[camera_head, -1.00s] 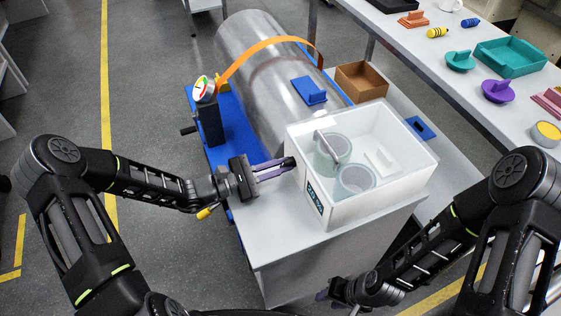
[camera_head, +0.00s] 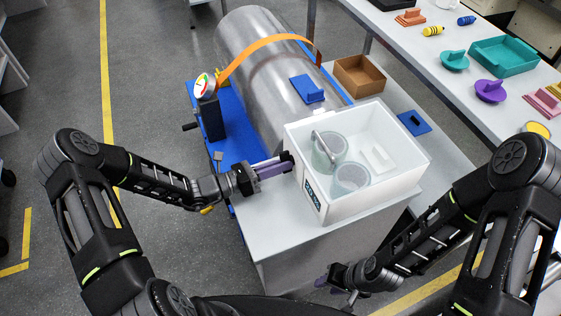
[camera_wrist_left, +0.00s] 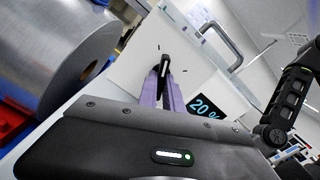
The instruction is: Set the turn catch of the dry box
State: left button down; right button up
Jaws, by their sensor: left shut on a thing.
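The dry box (camera_head: 352,203) is a white open-topped box on a light bench, with a dark display reading 20 % (camera_wrist_left: 203,107) on its near wall. Its turn catch (camera_wrist_left: 166,62) is a small dark knob on the wall, with short black marks around it in the left wrist view. My left gripper (camera_head: 285,162) has its purple fingers closed on the catch from the left; they also show in the left wrist view (camera_wrist_left: 165,82). The fingers hide part of the catch. My right gripper (camera_head: 322,283) is low in front of the bench, away from the box; its jaw gap is unclear.
Two jars (camera_head: 350,178) and a silver handle (camera_head: 322,147) show at the box. Behind stand a large metal cylinder (camera_head: 255,60), a gauge (camera_head: 204,86) and a brown tray (camera_head: 360,77). The bench top (camera_head: 262,222) in front of the left gripper is clear.

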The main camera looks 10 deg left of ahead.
pick_arm(q)
jog(key=shift+n+p, duration=0.4)
jog(key=shift+n, duration=1.3)
jog(key=c, duration=1.5)
grip_release()
jog(key=shift+s+a, duration=0.1)
jog(key=b+v, duration=0.1)
jog(key=v, duration=0.6)
jog(key=shift+s+a, duration=0.2)
jog(key=shift+a, duration=0.05)
